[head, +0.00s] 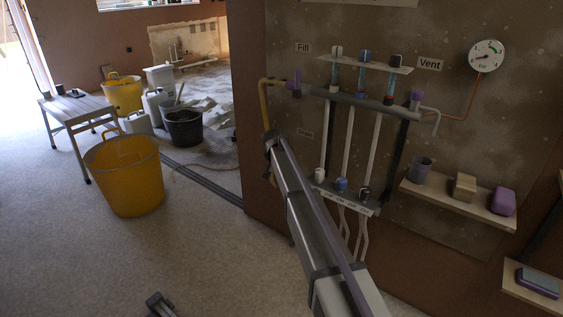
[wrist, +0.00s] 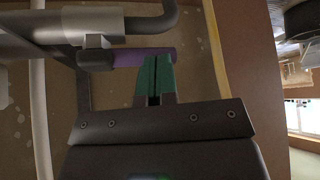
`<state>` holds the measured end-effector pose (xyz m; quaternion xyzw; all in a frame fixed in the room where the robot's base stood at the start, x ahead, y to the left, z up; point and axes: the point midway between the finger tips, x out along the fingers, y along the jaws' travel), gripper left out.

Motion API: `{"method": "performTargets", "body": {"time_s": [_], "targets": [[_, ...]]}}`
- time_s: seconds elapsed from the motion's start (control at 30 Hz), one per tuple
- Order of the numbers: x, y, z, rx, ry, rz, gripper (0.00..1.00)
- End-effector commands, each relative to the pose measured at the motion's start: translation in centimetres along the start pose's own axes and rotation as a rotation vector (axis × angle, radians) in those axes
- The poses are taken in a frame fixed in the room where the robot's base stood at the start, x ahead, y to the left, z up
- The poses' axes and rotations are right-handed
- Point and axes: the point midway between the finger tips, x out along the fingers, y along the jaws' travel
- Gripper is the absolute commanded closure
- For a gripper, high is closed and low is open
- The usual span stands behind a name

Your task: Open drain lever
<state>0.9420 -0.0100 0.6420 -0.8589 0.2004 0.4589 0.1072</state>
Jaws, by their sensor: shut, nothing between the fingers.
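In the wrist view a purple lever (wrist: 147,57) lies sideways on a grey metal valve fitting (wrist: 95,52). My gripper (wrist: 155,62) has green fingertips, shut with nothing between them. The tips overlap the lever's lower edge in the picture; I cannot tell if they touch it. In the head view my arm reaches to the board's left side, beside a faint, hard-to-read label (head: 305,133) below the Fill label (head: 303,48). The drain lever and my fingertips are hidden there behind the arm. Two other purple levers show, at Fill (head: 295,84) and at Vent (head: 416,98).
A yellow pipe (head: 263,105) runs down the board's left edge. Glass tubes stand on the board, with a gauge (head: 486,56) at upper right. A shelf (head: 460,203) holds a cup and blocks. A yellow bucket (head: 125,175) stands on open floor at left.

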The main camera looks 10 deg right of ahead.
Motion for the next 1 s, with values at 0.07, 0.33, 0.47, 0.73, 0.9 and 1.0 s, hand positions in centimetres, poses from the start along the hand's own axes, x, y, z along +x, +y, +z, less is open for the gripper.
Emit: {"method": "performTargets", "body": {"time_s": [0.07,0.33,0.47,0.73,0.9,1.0], "targets": [[0.0,0.2,0.0,0.0,0.001,0.0,1.0],[-0.5,1.3,0.8,0.001,0.0,0.0,1.0],[-0.6,1.3,0.8,0.001,0.0,0.0,1.0],[-4.5,0.9,0.2,0.001,0.0,0.001,1.0],[-9.6,0.0,-0.2,0.001,0.0,0.001,1.0],[-12.3,-0.6,-0.2,0.003,0.0,0.002,1.0]]}}
